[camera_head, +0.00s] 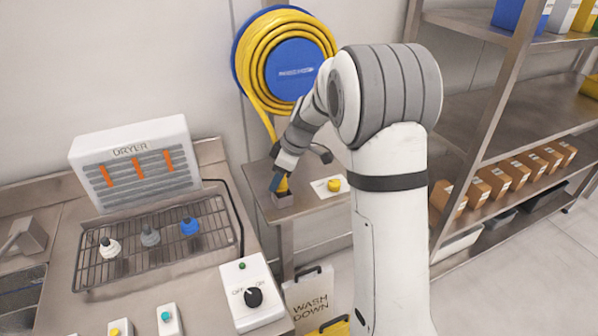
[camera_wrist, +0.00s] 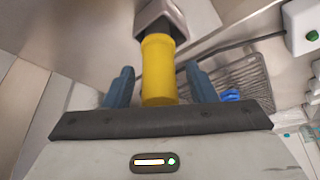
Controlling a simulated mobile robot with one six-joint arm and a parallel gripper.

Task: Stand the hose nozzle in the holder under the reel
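The hose nozzle (camera_wrist: 158,72), yellow with a dark front part, stands in the grey block-like holder (camera_head: 283,201) on the small steel table below the reel. The holder also shows at the top of the wrist view (camera_wrist: 150,21), with the dark part of the nozzle going into it. My gripper (camera_wrist: 160,88) is open around the nozzle. Its blue fingers are on either side, with a small gap to each. In the head view my gripper (camera_head: 279,183) is just above the holder and hides most of the nozzle. The blue reel (camera_head: 292,68) carries the coiled yellow hose (camera_head: 256,85).
A white plate with a yellow knob (camera_head: 333,185) is right of the holder. The dryer (camera_head: 135,160) and wire rack (camera_head: 100,262) with several small parts are at left. A switch box (camera_head: 250,295) and WASH DOWN sign (camera_head: 308,295) stand in front. Shelves with boxes (camera_head: 497,180) are at right.

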